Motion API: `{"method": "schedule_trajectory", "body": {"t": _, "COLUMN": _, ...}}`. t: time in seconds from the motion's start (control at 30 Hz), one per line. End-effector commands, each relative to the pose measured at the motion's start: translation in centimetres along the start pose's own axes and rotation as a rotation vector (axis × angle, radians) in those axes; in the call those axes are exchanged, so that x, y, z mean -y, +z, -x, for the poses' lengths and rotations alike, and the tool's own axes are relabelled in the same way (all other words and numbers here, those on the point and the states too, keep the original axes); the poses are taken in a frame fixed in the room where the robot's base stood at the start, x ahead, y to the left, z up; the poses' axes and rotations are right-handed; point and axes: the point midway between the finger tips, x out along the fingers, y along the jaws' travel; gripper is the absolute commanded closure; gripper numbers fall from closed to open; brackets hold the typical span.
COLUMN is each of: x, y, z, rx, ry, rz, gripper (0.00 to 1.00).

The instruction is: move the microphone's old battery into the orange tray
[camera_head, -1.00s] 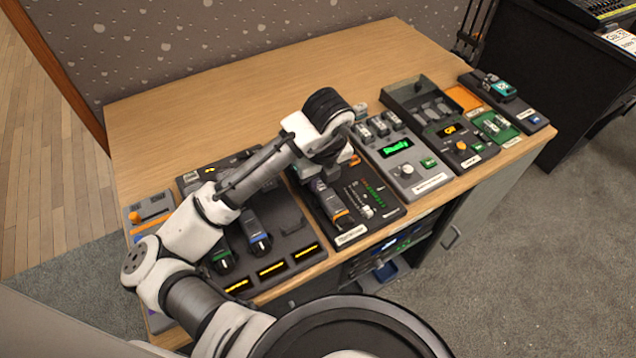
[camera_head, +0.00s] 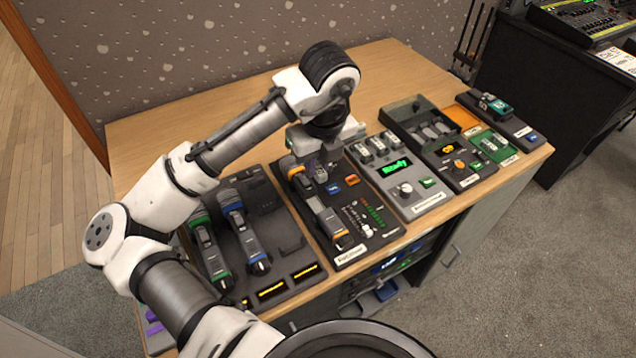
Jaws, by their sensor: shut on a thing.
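My gripper (camera_head: 318,172) is over the panel's back part, close to the microphone's far end. It is shut on a small greyish thing that looks like the old battery; the fingers and wrist hide much of it. I cannot tell whether it is clear of the microphone. The orange tray (camera_head: 462,116) lies flat at the back right, beyond a dark open box, and its visible part looks empty.
A grey tester (camera_head: 414,201) with a green display stands right of the panel. A dark box (camera_head: 397,117) and a knob unit (camera_head: 462,173) stand between it and the orange tray. A green tray (camera_head: 493,146) is beside these. Two more microphones lie left. The table's back is clear.

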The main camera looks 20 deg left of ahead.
Motion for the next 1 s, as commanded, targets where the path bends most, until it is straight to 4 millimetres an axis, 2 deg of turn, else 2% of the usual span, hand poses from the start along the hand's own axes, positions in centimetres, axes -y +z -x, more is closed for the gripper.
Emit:
{"method": "schedule_trajectory", "body": {"t": 0.1, "x": 0.0, "y": 0.5, "z": 3.2, "rx": 0.006, "ry": 0.002, "rz": -0.002, "gripper": 1.00}}
{"method": "schedule_trajectory", "body": {"t": 0.3, "x": 0.0, "y": 1.1, "z": 6.8, "rx": 0.003, "ry": 0.001, "rz": 0.001, "gripper": 1.00}}
{"method": "schedule_trajectory", "body": {"t": 0.6, "x": 0.0, "y": 1.4, "z": 9.4, "rx": -0.001, "ry": 0.000, "rz": -0.001, "gripper": 1.00}}
{"method": "schedule_trajectory", "body": {"t": 1.0, "x": 0.0, "y": 1.7, "z": 11.6, "rx": -0.001, "ry": 0.000, "rz": -0.001, "gripper": 1.00}}
